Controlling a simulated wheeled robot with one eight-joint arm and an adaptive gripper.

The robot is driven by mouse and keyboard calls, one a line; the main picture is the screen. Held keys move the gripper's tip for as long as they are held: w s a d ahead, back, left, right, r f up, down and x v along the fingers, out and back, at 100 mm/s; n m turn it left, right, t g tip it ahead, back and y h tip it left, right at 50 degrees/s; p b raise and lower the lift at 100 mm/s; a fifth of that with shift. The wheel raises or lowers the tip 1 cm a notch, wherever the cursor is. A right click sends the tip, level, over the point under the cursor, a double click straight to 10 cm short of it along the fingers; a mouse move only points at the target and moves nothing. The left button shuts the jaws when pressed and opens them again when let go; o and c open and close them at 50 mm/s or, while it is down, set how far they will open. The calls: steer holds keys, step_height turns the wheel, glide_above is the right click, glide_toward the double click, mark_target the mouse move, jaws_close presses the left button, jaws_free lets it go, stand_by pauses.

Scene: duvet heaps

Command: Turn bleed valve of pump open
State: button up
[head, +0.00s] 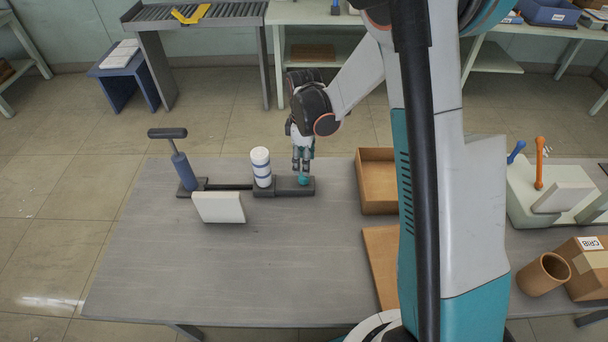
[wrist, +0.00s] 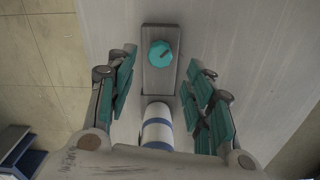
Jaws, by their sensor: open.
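The pump stands near the far edge of the grey table. It has a blue cylinder with a black T-handle (head: 179,160), a dark base (head: 228,187) and a white column with blue bands (head: 261,167). The bleed valve is a teal knob (wrist: 160,54) on the base's end, with a dark mark on its top; in the head view it shows below my fingers (head: 304,180). My gripper (wrist: 160,90) is open above that end of the base, pointing down. In the wrist view its fingers lie either side of the base, with the knob between and ahead of the tips. Contact cannot be told.
A white tilted block (head: 218,207) stands before the pump. An orange-brown open tray (head: 376,181) is right of my gripper. A brown pot (head: 543,275) and a cardboard box (head: 587,266) lie further right. The table's front left is clear.

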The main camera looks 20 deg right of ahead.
mark_target(304, 178)
step_height(304, 178, down, 6)
steer(key=shift+r+b, duration=0.1)
steer(key=shift+b, duration=0.55)
steer(key=c, duration=1.1)
